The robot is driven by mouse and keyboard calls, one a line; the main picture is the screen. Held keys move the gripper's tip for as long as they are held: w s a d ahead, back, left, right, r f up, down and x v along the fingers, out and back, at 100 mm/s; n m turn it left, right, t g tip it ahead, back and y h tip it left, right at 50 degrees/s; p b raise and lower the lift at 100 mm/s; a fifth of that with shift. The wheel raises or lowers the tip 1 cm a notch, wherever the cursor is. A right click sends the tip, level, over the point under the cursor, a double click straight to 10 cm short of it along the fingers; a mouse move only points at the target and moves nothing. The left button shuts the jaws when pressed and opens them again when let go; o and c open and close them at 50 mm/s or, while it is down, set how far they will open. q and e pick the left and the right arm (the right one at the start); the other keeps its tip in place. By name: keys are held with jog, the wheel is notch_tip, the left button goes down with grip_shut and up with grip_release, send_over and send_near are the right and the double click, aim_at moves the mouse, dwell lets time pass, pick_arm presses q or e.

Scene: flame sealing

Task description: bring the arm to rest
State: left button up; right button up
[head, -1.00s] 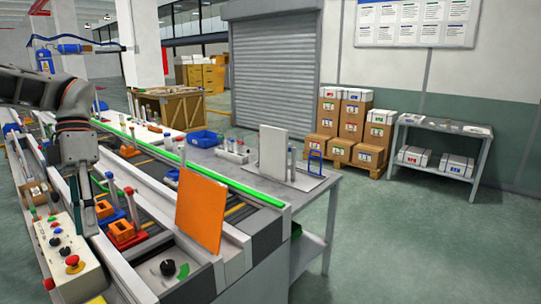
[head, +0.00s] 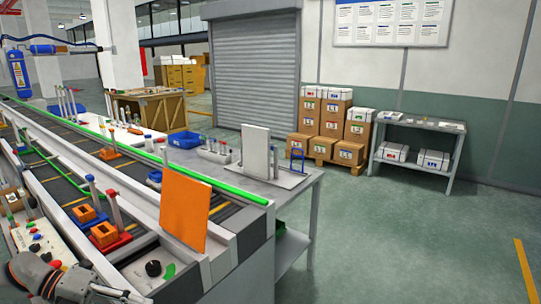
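My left arm is low in the bottom left corner of the head view, in front of the control panel (head: 38,240). Its dark wrist and my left gripper (head: 110,292) lie along the bottom edge, partly cut off. I cannot make out the fingertips clearly, or whether they are apart. No held object is visible. My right gripper is not in view.
An orange panel (head: 185,210) stands upright at the conveyor's near end. A grey side table (head: 285,190) holds a white plate (head: 255,150) and a tube rack (head: 214,151). A blue bin (head: 184,140) is behind. The floor at the right (head: 420,240) is clear.

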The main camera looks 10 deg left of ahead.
pick_arm(q)
jog(key=s+d+f+n+t+y, duration=0.3)
jog(key=d+f+n+y, duration=0.1)
jog(key=d+f+n, duration=0.6)
jog(key=s+d+f+n+t+y, duration=0.3)
jog(key=d+f+n, duration=0.8)
jog(key=f+n, duration=0.4)
jog(key=s+n+y, duration=0.1)
jog(key=n+y, duration=0.1)
jog(key=n, duration=0.1)
jog(key=shift+s+t, duration=0.15)
jog(key=shift+t, duration=0.15)
